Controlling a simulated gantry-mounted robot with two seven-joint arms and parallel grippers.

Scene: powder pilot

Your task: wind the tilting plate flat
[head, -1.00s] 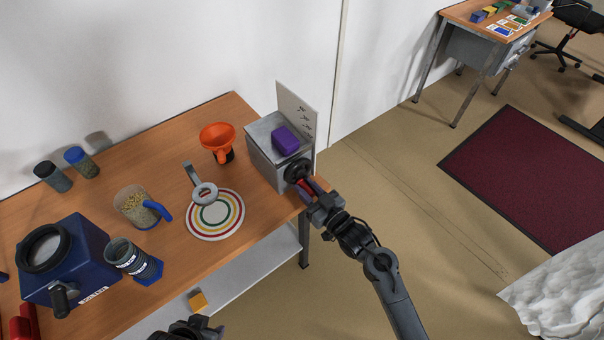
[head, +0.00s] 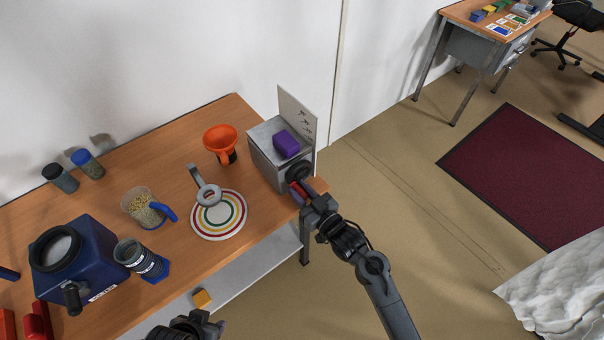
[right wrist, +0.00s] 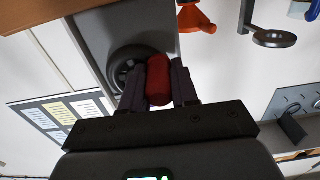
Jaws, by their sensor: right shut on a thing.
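A grey box (head: 265,160) stands at the right end of the wooden table, with a purple block (head: 286,143) on its top. A black handwheel (head: 299,172) is on its front side; it also shows in the right wrist view (right wrist: 122,62). My right gripper (head: 305,192) is shut on the wheel's red handle (right wrist: 159,80), which sits between the two dark fingers in the right wrist view. Whether the box's top plate is level is hard to tell. My left gripper (head: 205,325) is partly in view at the bottom edge, its fingers unclear.
A white panel (head: 300,115) stands behind the box. An orange funnel (head: 220,138), a grey ring stand (head: 208,193), a striped round mat (head: 219,230), a jug (head: 140,207) and a blue machine (head: 75,262) stand to the left.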

